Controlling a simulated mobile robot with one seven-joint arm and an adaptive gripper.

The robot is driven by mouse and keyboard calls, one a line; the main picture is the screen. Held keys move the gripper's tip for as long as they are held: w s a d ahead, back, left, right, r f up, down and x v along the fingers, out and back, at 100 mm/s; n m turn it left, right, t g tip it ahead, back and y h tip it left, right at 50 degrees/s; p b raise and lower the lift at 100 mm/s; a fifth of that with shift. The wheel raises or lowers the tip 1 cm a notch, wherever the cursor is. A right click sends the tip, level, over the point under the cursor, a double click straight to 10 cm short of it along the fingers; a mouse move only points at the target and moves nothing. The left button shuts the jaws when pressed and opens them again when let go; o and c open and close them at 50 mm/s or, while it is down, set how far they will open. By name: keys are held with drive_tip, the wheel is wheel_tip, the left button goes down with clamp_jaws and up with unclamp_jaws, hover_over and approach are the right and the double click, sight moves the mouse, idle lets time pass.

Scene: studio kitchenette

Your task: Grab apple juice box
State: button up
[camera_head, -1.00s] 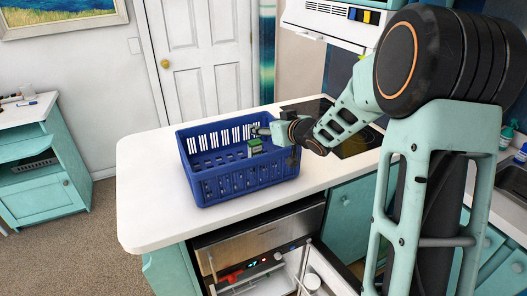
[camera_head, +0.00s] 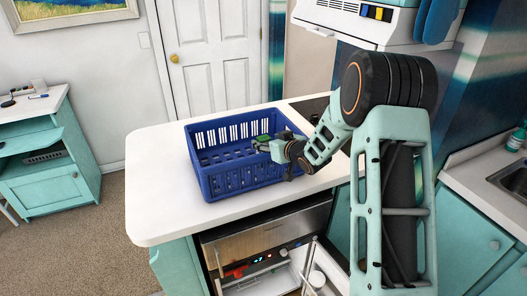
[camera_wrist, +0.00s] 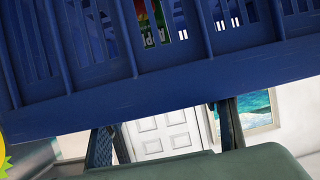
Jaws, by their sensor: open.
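A small green juice box (camera_head: 263,139) stands inside the blue basket (camera_head: 222,186), near its right side. My gripper (camera_head: 260,146) is at the basket's right side, close to the box, and partly hides it. In the wrist view, the green box (camera_wrist: 156,32) shows through the basket's slots, with part of its lettering visible. My gripper's two fingers (camera_wrist: 165,127) stand wide apart with nothing between them. The basket wall (camera_wrist: 110,88) crosses the wrist view beyond the fingers. I cannot tell whether a finger touches the basket.
The basket rests on a white counter (camera_head: 160,205), which is clear at the left and front. Below it, an appliance (camera_head: 262,250) has an open front with a rack. A dark cooktop (camera_head: 312,108) lies behind my arm. A teal cabinet (camera_head: 48,185) stands at the left.

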drive_tip(key=shift+x, duration=1.05)
drive_tip(key=shift+c, duration=0.6)
drive_tip(key=shift+r, duration=0.1)
clamp_jaws()
